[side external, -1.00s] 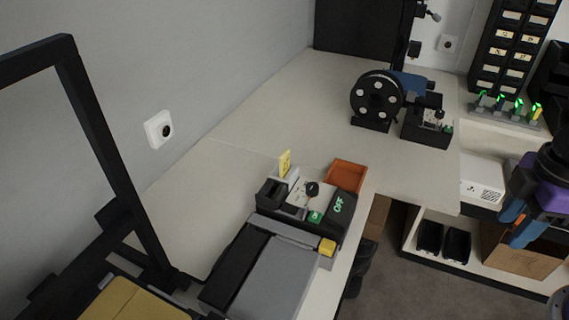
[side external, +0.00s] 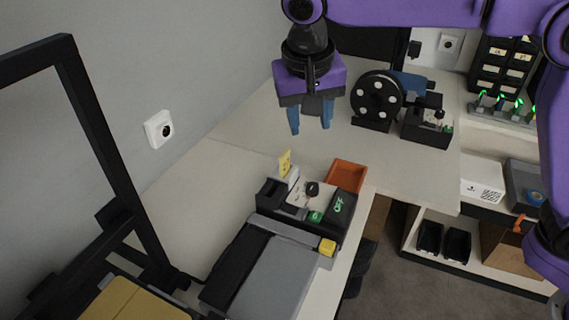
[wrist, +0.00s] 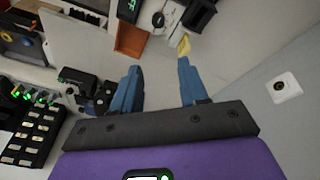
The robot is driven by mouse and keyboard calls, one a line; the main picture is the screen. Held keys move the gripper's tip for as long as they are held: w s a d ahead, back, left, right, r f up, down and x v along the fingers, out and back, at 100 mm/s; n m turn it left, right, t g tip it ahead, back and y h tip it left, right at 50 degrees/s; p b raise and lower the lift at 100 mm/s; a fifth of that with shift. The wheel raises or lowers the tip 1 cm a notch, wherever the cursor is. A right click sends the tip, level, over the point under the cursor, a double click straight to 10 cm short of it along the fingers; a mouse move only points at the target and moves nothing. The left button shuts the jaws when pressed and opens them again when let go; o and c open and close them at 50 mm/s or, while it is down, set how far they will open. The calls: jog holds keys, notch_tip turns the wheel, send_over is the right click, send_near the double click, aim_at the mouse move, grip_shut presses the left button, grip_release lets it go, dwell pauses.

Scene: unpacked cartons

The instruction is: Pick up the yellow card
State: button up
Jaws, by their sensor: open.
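The yellow card (side external: 285,163) stands upright at the back left of a grey and black device (side external: 305,200) on the bench. It also shows in the wrist view (wrist: 184,45), just beyond the tip of the right-hand blue finger. My gripper (side external: 311,130) is open and empty, with its two blue fingers pointing down. In the side view it hangs above the bench, above the card and slightly to its right in the picture. In the wrist view my gripper (wrist: 159,68) shows a wide gap between its fingers. The gripper does not touch the card.
An orange tray (side external: 346,176) sits right of the device. A black reel (side external: 377,100) and a black box (side external: 427,127) stand further back. A dark frame (side external: 115,150) rises at the left. The bench left of the card is clear up to the wall.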

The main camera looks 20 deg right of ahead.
aim_at(284, 154)
jog(key=w+a+m+h, duration=0.1)
jog(key=w+a+m, duration=0.4)
jog(key=a+m, duration=0.15)
jog(key=shift+t, duration=0.3)
jog(key=x, duration=0.5)
jog(key=d+x, duration=0.1)
jog(key=x, duration=1.1)
jog(key=shift+d+r, duration=0.25)
grip_shut()
